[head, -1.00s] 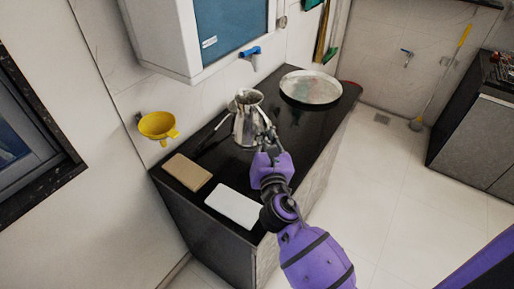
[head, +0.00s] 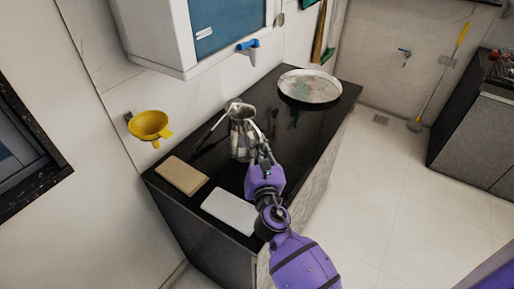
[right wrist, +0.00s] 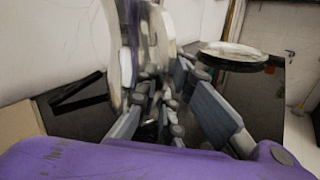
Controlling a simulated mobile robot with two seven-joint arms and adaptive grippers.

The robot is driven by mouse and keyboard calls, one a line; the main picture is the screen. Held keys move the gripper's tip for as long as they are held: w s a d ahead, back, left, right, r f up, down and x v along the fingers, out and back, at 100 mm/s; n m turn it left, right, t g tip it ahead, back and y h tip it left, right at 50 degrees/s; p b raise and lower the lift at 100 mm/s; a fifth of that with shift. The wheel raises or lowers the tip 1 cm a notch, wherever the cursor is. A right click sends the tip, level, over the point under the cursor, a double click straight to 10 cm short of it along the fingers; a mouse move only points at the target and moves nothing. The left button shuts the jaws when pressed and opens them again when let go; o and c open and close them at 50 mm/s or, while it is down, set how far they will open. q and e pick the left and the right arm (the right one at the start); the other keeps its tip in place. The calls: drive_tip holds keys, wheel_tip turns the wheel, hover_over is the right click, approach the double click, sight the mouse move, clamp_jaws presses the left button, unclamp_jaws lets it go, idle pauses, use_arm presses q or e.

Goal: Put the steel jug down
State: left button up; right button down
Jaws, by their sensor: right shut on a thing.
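The steel jug (head: 241,135) is at the middle of the black counter (head: 302,125) in the head view, and looks upright. My right gripper (head: 262,152) is shut on the jug at its near right side. The jug's shiny wall (right wrist: 160,40) fills the upper middle of the right wrist view, with the fingers (right wrist: 165,100) close against it. The fingers hide part of the jug, and I cannot tell whether its base touches the counter. My left gripper is not in view.
A tan board (head: 182,175) and a white board (head: 230,211) lie on the near end of the counter. A round metal tray (head: 310,86) lies at its far end. A yellow funnel (head: 149,124) and a blue tap (head: 247,45) are on the wall.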

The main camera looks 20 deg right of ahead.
drive_tip(key=c, duration=2)
unclamp_jaws()
drive_tip(key=shift+f, duration=0.1)
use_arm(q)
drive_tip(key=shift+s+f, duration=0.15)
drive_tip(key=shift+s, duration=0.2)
use_arm(e)
drive_tip(key=shift+o, duration=0.7)
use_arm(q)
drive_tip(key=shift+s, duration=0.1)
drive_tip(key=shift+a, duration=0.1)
